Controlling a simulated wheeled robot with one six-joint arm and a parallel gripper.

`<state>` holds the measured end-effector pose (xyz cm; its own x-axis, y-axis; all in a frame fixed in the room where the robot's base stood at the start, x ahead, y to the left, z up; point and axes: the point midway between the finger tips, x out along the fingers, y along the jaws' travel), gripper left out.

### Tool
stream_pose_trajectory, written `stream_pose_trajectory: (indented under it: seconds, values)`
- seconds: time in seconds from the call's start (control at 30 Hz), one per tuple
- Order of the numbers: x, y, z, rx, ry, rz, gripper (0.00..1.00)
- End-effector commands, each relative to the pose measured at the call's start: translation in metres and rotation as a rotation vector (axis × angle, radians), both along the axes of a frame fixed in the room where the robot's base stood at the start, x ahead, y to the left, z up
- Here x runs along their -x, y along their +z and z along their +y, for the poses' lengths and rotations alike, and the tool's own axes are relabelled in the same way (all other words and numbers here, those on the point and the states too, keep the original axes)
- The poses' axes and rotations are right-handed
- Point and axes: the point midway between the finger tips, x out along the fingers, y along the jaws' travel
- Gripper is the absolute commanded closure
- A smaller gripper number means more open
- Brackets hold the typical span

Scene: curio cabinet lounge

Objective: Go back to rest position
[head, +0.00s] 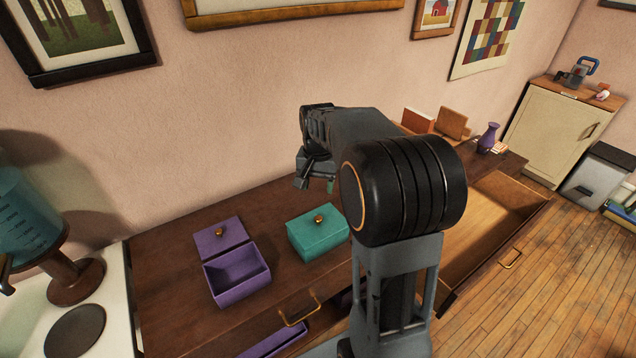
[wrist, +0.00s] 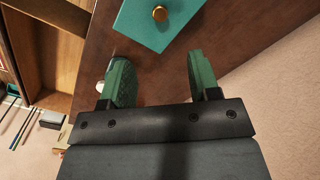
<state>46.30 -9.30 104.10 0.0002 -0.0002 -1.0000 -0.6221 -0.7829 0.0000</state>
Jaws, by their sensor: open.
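My gripper (head: 314,184) is raised above the dark wooden cabinet top (head: 170,275), near the wall. In the wrist view its two green fingers (wrist: 157,68) are spread apart with nothing between them. The teal box (head: 316,233) with a gold knob is closed and stands on the cabinet top below the gripper. It also shows at the top of the wrist view (wrist: 180,25), beyond the fingertips. My own arm hides part of the cabinet top in the head view.
An open purple box (head: 238,285) stands left of the teal box, its knobbed lid (head: 221,238) behind it. A drawer (head: 495,212) is pulled out at right. Another, lower front, holds something purple (head: 275,342). A purple vase (head: 488,137) stands at the back right. Framed pictures hang above.

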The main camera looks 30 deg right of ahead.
Motion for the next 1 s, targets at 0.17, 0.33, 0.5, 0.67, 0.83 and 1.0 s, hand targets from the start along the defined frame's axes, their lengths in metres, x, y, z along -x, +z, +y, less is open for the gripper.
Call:
stream_pose_trajectory:
  seconds: [0.17,0.33,0.5,0.67,0.83,1.0]
  values:
    - [0.0,0.001,0.0,0.0,0.0,0.0,0.44]
    - [0.0,0.001,0.0,0.0,0.0,0.0,0.44]
    - [0.0,0.001,0.0,0.0,0.0,0.0,0.44]
    - [0.0,-0.006,0.0,0.003,0.08,-0.012,0.44]
    - [0.04,-0.02,0.019,0.011,0.272,-0.033,0.44]
    - [0.09,-0.015,0.049,0.044,0.465,-0.116,0.44]
